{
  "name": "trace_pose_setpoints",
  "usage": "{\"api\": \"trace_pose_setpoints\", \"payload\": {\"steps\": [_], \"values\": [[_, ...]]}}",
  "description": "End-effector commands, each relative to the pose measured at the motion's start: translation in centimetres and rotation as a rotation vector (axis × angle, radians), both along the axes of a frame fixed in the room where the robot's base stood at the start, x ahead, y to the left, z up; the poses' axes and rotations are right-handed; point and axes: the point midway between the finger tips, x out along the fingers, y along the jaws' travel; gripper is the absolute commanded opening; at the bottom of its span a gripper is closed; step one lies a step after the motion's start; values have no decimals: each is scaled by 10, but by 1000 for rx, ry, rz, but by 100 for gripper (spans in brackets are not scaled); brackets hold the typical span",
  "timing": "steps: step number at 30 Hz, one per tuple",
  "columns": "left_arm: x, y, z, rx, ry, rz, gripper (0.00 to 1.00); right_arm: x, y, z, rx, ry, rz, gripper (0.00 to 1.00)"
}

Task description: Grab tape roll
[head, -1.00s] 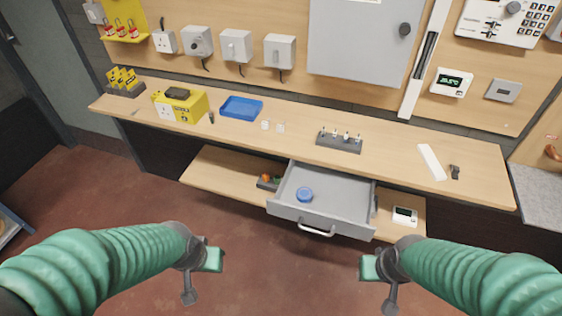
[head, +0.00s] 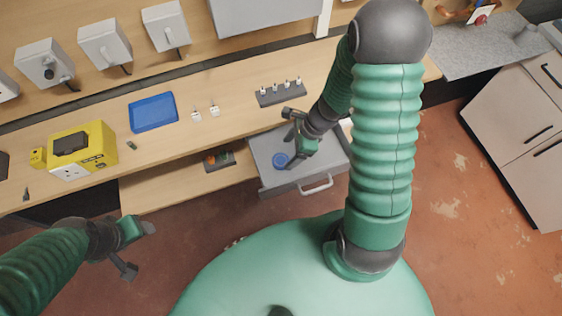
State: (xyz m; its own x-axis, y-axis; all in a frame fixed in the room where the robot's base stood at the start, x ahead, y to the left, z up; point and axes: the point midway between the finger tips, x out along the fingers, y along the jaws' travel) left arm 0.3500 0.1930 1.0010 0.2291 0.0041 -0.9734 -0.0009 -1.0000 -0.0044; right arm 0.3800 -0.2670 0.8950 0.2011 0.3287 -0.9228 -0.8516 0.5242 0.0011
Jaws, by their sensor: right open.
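The workbench (head: 230,90) above the drawer carries a blue tray (head: 153,112), a yellow box (head: 82,148) and a grey rack (head: 280,94). The drawer handle (head: 316,186) sticks out in front. A lower shelf (head: 160,186) lies left of the drawer.

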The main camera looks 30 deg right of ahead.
Motion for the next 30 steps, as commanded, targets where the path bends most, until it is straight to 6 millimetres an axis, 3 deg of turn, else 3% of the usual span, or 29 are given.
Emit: {"api": "trace_pose_setpoints", "payload": {"steps": [10, 18, 30], "values": [[0, 0, -16, 0, -1, 1, 60, 10, 13, -52, 4, 2, 2, 75], [0, 0, -16, 0, -1, 0, 60, 11, 15, -55, 0, 1, 0, 75], [0, 0, -16, 0, -1, 1, 60, 11, 15, -55, 1, 1, 2, 23]]}}
